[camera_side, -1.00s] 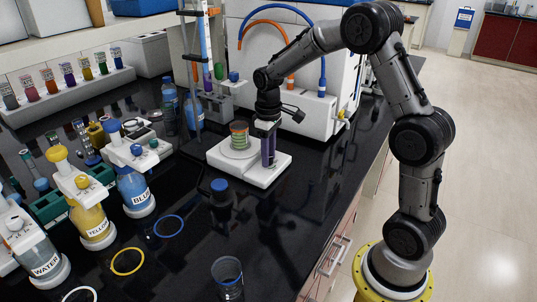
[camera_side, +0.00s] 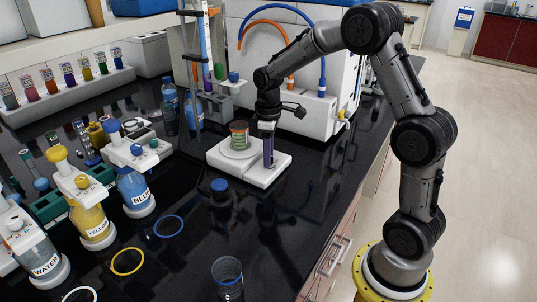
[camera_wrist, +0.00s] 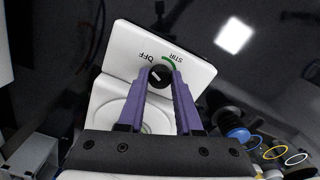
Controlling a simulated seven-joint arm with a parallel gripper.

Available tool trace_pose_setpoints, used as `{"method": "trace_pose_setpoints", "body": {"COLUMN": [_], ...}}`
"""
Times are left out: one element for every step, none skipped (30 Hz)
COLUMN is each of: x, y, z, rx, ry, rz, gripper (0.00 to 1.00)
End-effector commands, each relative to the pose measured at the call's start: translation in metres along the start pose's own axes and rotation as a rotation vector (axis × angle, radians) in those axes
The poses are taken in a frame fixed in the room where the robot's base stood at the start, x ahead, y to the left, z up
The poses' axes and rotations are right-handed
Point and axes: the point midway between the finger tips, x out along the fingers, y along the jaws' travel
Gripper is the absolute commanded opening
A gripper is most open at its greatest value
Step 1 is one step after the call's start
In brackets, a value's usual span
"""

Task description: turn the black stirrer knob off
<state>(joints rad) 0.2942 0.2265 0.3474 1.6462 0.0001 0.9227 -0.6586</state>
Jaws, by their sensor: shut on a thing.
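The black stirrer knob (camera_wrist: 160,76) sits on the white stirrer (camera_wrist: 201,63), between the printed words OFF and STIR, with a green arc by STIR. A pale mark shows on the knob's face. My gripper (camera_wrist: 161,78) has its two purple fingers shut on the knob, one on each side, in the wrist view. In the side view my gripper (camera_side: 268,164) points straight down at the front right of the white stirrer (camera_side: 264,181), and the fingers hide the knob there. A small container with green and orange bands (camera_side: 239,134) stands on the stirrer's round plate.
A blue-capped dark bottle (camera_side: 220,193) stands in front of the stirrer. An empty glass beaker (camera_side: 228,279) is near the front edge. Labelled yellow (camera_side: 94,218) and blue (camera_side: 135,190) bottles stand at left. The white machine with hoses (camera_side: 308,112) is behind my gripper.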

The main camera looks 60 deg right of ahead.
Motion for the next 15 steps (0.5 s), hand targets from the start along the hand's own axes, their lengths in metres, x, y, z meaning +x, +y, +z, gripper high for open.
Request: {"method": "trace_pose_setpoints", "body": {"x": [-0.0025,-0.0025,-0.0023,-0.0021,-0.0019,-0.0017,-0.0015,-0.0014,-0.0012,-0.0011,-0.0011,-0.0015,-0.0024,-0.0038,-0.0066], "y": [0.0005,0.0005,0.0005,0.0004,0.0004,0.0003,0.0003,0.0003,0.0003,0.0002,0.0002,0.0002,0.0003,0.0004,0.0006], "z": [-0.0009,-0.0009,-0.0009,-0.0008,-0.0008,-0.0007,-0.0006,-0.0006,-0.0005,-0.0005,-0.0005,-0.0005,-0.0005,-0.0007,-0.0009], "rx": [-0.002,-0.002,-0.002,-0.002,-0.002,-0.001,-0.001,-0.001,-0.001,-0.001,0.000,0.000,0.000,0.000,0.000], "ry": [0.004,0.004,0.004,0.004,0.003,0.003,0.003,0.002,0.002,0.002,0.002,0.002,0.002,0.003,0.004], "rz": [0.003,0.003,0.003,0.003,0.003,0.003,0.002,0.002,0.002,0.002,0.002,0.002,0.002,0.002,0.003], "gripper": [0.00,0.39,0.46,0.46,0.46,0.46,0.46,0.46,0.46,0.46,0.46,0.46,0.46,0.46,0.46]}}
